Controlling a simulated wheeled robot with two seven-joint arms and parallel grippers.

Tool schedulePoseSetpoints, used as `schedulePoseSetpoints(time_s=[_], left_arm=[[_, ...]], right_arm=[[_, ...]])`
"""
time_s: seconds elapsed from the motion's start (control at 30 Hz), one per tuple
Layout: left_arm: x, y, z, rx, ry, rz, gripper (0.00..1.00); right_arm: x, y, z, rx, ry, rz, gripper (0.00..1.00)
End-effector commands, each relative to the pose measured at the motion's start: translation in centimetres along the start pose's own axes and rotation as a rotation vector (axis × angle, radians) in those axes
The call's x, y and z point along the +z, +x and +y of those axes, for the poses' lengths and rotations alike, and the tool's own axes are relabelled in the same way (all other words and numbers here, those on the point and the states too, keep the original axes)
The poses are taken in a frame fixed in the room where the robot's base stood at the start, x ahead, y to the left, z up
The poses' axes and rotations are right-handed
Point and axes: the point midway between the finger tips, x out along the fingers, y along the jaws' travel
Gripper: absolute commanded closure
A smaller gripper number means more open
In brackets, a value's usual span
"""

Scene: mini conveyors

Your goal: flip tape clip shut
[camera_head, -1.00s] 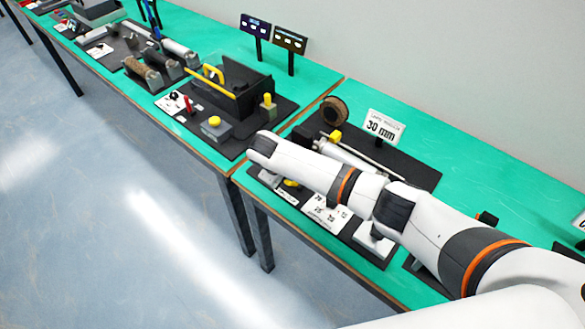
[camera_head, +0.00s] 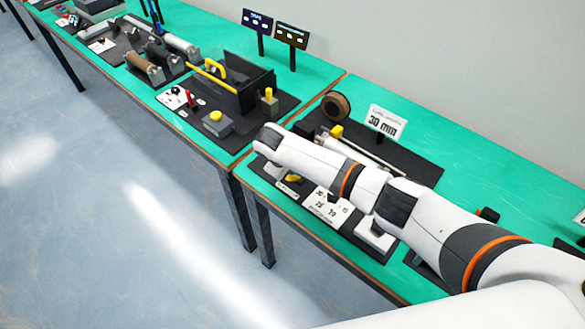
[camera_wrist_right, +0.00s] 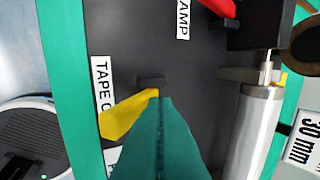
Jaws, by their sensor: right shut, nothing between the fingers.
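The yellow tape clip (camera_wrist_right: 128,114) lies over a black board beside the white label (camera_wrist_right: 102,82) that begins "TAPE C". It slants from lower left up towards a small dark block (camera_wrist_right: 150,80). My right gripper (camera_wrist_right: 158,95) is shut and empty, its teal fingertips at the clip's right end; whether they touch it I cannot tell. In the head view the clip shows as a small yellow piece (camera_head: 293,178) just below my right arm, and the gripper there is hidden by the arm. My left gripper is in no view.
A metal roller (camera_wrist_right: 256,125) stands right of my fingers, with a "30 mm" sign (camera_wrist_right: 303,140) beyond. A red part (camera_wrist_right: 220,7) is at the top. A round grey-and-white object (camera_wrist_right: 30,135) is at lower left. A brown tape roll (camera_head: 335,105) sits at the station's back.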

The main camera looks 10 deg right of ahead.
Motion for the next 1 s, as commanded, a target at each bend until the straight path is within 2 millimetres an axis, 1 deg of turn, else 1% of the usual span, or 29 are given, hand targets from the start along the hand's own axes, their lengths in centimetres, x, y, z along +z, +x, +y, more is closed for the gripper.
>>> schedulePoseSetpoints(time_s=[0.17, 0.27, 0.37, 0.4, 0.43, 0.7, 0.83, 1.0], left_arm=[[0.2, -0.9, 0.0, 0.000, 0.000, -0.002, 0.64], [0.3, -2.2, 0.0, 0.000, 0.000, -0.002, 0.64], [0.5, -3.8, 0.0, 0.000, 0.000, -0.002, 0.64], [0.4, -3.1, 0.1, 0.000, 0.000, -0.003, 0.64], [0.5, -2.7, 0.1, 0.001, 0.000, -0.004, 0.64], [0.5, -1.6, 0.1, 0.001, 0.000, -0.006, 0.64], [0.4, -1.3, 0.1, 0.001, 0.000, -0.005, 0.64], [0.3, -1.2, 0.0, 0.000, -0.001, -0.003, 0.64]], right_arm=[[-0.2, -0.5, -0.9, 0.000, 0.001, 0.001, 1.00], [-0.6, -1.2, -2.4, -0.001, 0.004, 0.003, 1.00], [-1.0, -1.9, -4.4, -0.001, 0.006, 0.002, 1.00], [-0.9, -2.1, -4.1, 0.001, 0.001, -0.003, 1.00], [-0.8, -2.6, -3.9, 0.001, 0.000, -0.005, 1.00], [-0.8, -8.2, -4.3, -0.001, 0.002, -0.004, 1.00], [-0.9, -10.0, -4.4, 0.000, 0.002, -0.002, 1.00], [-0.9, -11.1, -4.5, 0.000, 0.002, 0.000, 1.00]])
